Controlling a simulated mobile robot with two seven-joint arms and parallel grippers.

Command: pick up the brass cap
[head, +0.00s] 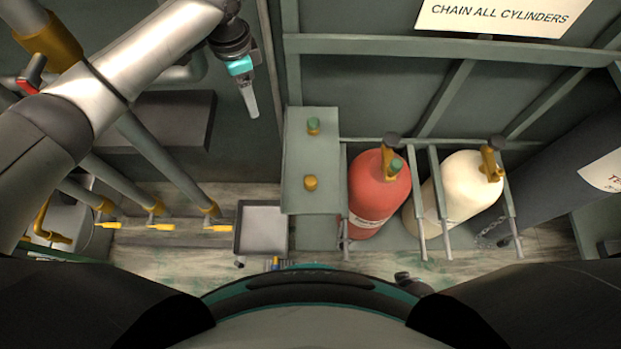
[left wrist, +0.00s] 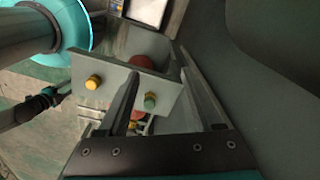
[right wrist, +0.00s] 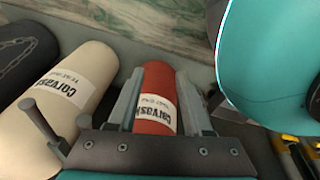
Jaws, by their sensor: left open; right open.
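The brass cap (head: 311,183) stands on a grey-green shelf (head: 297,206) in the head view, nearer to me than a green-topped cap (head: 313,126). In the left wrist view the brass cap (left wrist: 93,82) lies left of the fingers, and the green-topped cap (left wrist: 150,101) shows between them. My left gripper (head: 250,106) is open and empty, to the left of the shelf and apart from both caps. My right gripper (right wrist: 160,72) is open in the right wrist view, with the red cylinder (right wrist: 155,88) beyond its fingers. The right gripper does not show in the head view.
The red cylinder (head: 372,205) and a cream cylinder (head: 465,185) stand in a rack right of the shelf. A grey tray (head: 262,230) is below left of the shelf. Pipes with yellow handles (head: 160,227) run at the left.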

